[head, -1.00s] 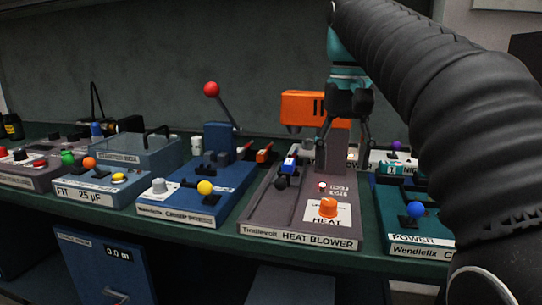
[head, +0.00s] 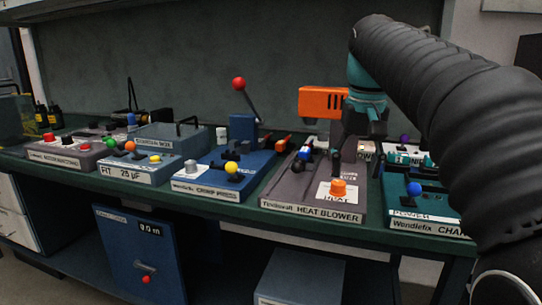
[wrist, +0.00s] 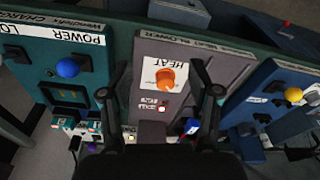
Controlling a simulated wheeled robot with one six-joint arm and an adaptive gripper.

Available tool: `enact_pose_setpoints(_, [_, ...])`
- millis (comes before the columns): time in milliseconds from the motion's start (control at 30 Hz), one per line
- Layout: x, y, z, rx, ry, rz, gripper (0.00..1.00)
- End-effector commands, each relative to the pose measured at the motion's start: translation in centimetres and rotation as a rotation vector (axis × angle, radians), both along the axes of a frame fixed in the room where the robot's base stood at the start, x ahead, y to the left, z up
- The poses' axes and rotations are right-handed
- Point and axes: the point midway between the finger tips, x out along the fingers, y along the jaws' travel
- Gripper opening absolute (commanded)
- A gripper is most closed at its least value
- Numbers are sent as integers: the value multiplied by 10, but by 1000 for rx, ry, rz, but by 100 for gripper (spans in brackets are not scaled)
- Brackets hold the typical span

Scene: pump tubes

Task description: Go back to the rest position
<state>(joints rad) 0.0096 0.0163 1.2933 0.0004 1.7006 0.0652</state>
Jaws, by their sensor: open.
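My gripper (head: 362,143) hangs at the end of my dark sleeved arm, in front of the heat blower's station at the right of the head view. In the wrist view its two dark fingers (wrist: 158,75) stand wide apart with nothing between them. Beyond them lies the grey heat blower panel (wrist: 205,52) with its orange HEAT knob (wrist: 166,78). In the head view the orange blower head (head: 322,101) is left of my gripper. The fingertips are partly lost against dark parts behind them.
The green bench (head: 240,212) carries a blue crimp press (head: 205,187) with a red-ball lever, a FIT box (head: 125,175), and a charging station (head: 425,205) at right. A blue cabinet (head: 140,255) and a grey box (head: 300,275) stand below. Free floor shows at lower left.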

Motion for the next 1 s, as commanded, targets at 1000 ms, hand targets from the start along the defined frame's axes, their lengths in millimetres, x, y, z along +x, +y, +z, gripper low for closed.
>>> enact_pose_setpoints(1000, [-178,3,-232,-20,-296,73,62])
